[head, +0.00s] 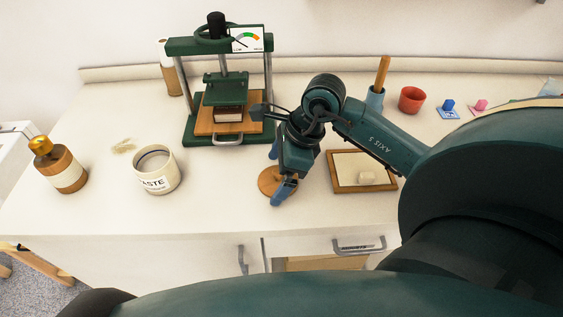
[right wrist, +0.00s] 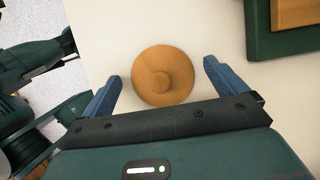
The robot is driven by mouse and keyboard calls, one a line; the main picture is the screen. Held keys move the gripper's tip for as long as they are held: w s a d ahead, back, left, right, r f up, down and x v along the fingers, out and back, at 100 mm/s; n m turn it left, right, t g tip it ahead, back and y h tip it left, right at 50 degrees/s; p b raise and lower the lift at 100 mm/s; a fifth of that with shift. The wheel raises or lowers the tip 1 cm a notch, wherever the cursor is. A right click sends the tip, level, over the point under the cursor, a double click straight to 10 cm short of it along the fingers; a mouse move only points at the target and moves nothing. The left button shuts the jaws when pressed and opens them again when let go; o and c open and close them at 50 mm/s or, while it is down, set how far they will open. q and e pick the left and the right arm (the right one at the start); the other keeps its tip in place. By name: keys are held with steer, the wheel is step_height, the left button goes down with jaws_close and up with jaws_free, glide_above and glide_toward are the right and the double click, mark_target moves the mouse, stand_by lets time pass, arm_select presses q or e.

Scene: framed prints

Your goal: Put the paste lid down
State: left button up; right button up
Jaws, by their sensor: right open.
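The paste lid (head: 267,181) is a round brown wooden disc lying on the white counter. My right gripper (head: 279,178) is open over the lid. Its two blue fingers stand apart on either side of the lid, with a gap to it in the right wrist view (right wrist: 160,85). The paste jar (head: 157,183), cream and marked "PASTE", stands open to the left. My left gripper is not in view.
A green press (head: 222,137) with a book in it stands behind the gripper. A wood-framed tray (head: 347,187) with a pale block lies to the right. A brown bottle (head: 70,178) with a gold top stands far left. The counter between jar and lid is clear.

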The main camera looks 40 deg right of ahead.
steer(key=v, duration=1.2)
steer(key=shift+b, duration=0.3)
steer(key=shift+s, duration=0.1)
